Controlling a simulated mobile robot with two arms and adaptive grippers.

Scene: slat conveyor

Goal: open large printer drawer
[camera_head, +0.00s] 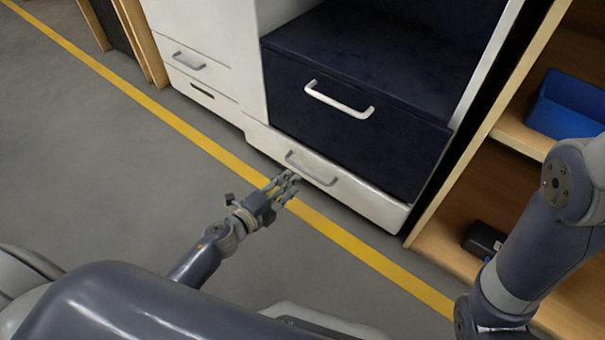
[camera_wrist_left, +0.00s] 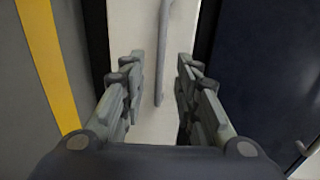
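The large printer (camera_head: 245,60) is a white cabinet with a dark navy recess. A navy front (camera_head: 290,105) with a white bar handle (camera_head: 339,99) sits above a long, low white drawer (camera_head: 360,195). The white drawer's grey bar handle (camera_head: 311,170) is near its top edge; the drawer looks shut. My left gripper (camera_head: 289,183) is in front of this handle, close to it. In the left wrist view the fingers (camera_wrist_left: 160,75) are apart, with the handle (camera_wrist_left: 164,40) showing between them; contact cannot be told. My right gripper is out of view.
A smaller white drawer (camera_head: 198,66) with a handle is on the cabinet's left part. A wooden shelf (camera_head: 520,135) on the right holds a blue bin (camera_head: 570,105) and a black object (camera_head: 483,240). A yellow line (camera_head: 350,245) crosses the clear grey floor.

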